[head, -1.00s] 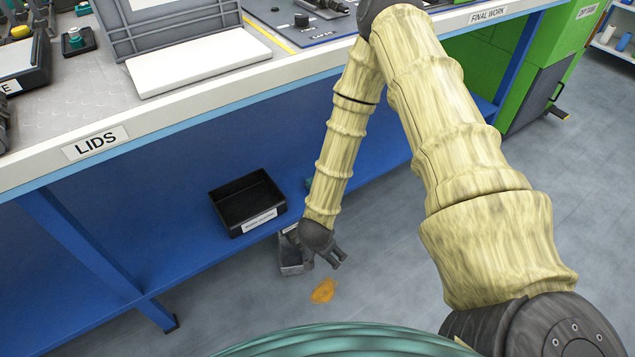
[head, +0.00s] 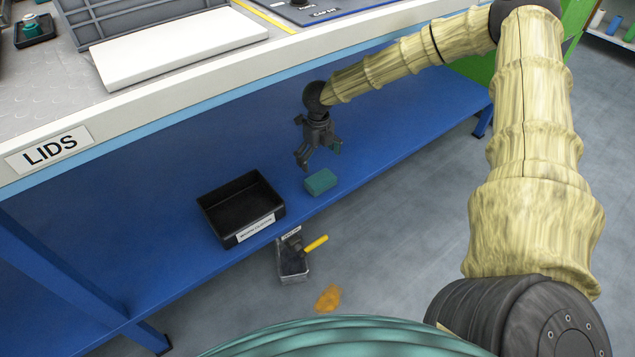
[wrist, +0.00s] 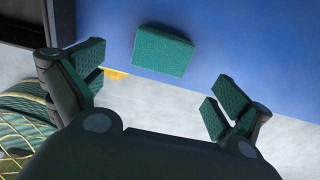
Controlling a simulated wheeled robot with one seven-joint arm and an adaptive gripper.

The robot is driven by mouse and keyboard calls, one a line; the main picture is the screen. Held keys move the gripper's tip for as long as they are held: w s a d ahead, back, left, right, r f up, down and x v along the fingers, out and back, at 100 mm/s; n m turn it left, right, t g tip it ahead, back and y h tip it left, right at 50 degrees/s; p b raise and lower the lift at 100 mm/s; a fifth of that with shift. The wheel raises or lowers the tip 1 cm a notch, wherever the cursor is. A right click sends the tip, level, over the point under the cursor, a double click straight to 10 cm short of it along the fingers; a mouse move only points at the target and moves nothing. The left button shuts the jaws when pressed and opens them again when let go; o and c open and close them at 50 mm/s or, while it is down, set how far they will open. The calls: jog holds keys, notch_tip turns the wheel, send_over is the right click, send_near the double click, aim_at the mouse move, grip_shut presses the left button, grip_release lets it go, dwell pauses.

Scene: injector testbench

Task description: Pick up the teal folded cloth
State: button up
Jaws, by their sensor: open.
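The teal folded cloth (head: 321,182) is a small flat block lying on the blue lower shelf of the bench, to the right of a black bin. In the wrist view the cloth (wrist: 163,50) lies beyond the fingertips, roughly centred between them and not touched. My gripper (head: 317,156) is open and empty, held above the cloth and just behind it in the head view. The wrist view shows its two fingers (wrist: 158,92) spread wide with teal ribbed pads.
The black labelled bin (head: 240,208) stands on the shelf left of the cloth. A grey box (head: 292,262) with a yellow-handled tool (head: 315,243) is on the floor beside an orange stain (head: 328,298). The bench top (head: 150,110) overhangs the shelf (head: 400,140).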

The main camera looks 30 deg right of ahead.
aim_at(321, 179)
notch_tip(321, 179, down, 6)
jog(key=shift+d+r+b, duration=0.15)
jog(key=shift+b, duration=0.8)
notch_tip(321, 179, down, 5)
jog(key=b, duration=0.2)
jog(key=shift+s+d+b, duration=0.15)
jog(key=shift+b, duration=0.15)
jog(key=c, duration=0.7)
